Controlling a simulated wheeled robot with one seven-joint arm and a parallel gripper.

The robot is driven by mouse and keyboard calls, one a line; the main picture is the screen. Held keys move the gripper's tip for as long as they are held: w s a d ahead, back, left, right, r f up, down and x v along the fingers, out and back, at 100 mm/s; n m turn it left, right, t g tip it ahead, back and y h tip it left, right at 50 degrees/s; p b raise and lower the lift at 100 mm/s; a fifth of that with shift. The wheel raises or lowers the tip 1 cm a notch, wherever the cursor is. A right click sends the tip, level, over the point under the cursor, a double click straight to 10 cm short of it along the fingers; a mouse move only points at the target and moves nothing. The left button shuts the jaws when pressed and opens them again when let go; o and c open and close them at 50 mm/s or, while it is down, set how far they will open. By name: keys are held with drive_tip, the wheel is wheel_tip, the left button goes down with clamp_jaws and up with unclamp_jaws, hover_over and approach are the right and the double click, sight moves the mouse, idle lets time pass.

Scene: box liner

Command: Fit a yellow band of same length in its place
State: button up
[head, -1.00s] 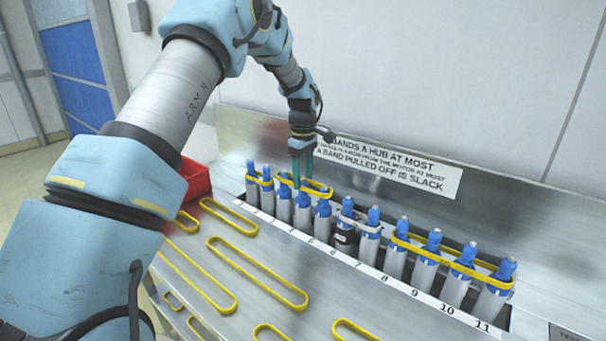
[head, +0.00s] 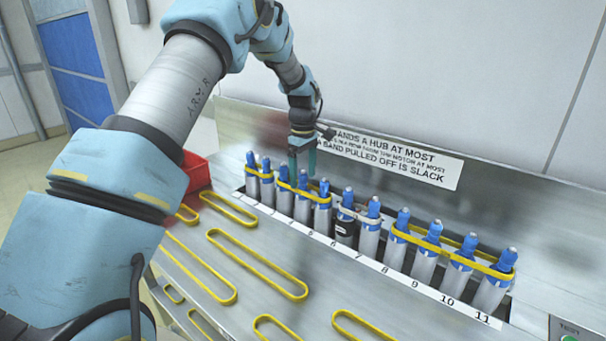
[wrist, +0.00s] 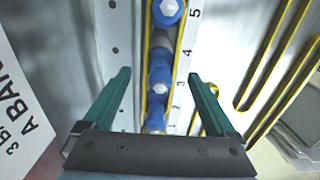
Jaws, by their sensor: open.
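A row of blue-topped hubs (head: 403,240) stands along a strip numbered up to 11. A yellow band (head: 303,189) goes around hubs at about 3 to 5; its two long sides also show in the wrist view (wrist: 185,45). Another yellow band (head: 455,257) spans about 8 to 11, and a short one (head: 259,175) is around the leftmost hubs. A whitish band (head: 360,217) is at 6 and 7. Loose yellow bands lie in front, a long one (head: 256,263) and a shorter one (head: 229,208) among them. My gripper (head: 302,172) is open above the left hubs, its fingers either side of the row.
A red bin (head: 197,172) stands at the left behind my arm. A sloped metal back panel with a printed sign (head: 395,165) rises behind the hubs. More loose yellow bands (head: 360,325) lie along the front. A green button (head: 570,338) is at the lower right.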

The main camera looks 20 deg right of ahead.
wheel_tip(320, 180, up, 10)
drive_tip(key=b, duration=0.2)
drive_tip(key=shift+b, duration=0.35)
drive_tip(key=shift+r, duration=0.4)
drive_tip(key=a+m, duration=0.2)
drive_tip(key=a, duration=1.1)
drive_tip(key=s+a+f+m, duration=0.2)
drive_tip(key=s+a+f, duration=0.1)
drive_tip(key=s+a, duration=0.6)
drive_tip(key=s+a+f+m+t, duration=0.1)
drive_tip(key=s+a+f+m, duration=0.2)
drive_tip(key=s+a, duration=0.7)
drive_tip(key=a, duration=0.5)
drive_tip(key=shift+a+f+t, duration=0.2)
drive_tip(key=shift+t, duration=0.1)
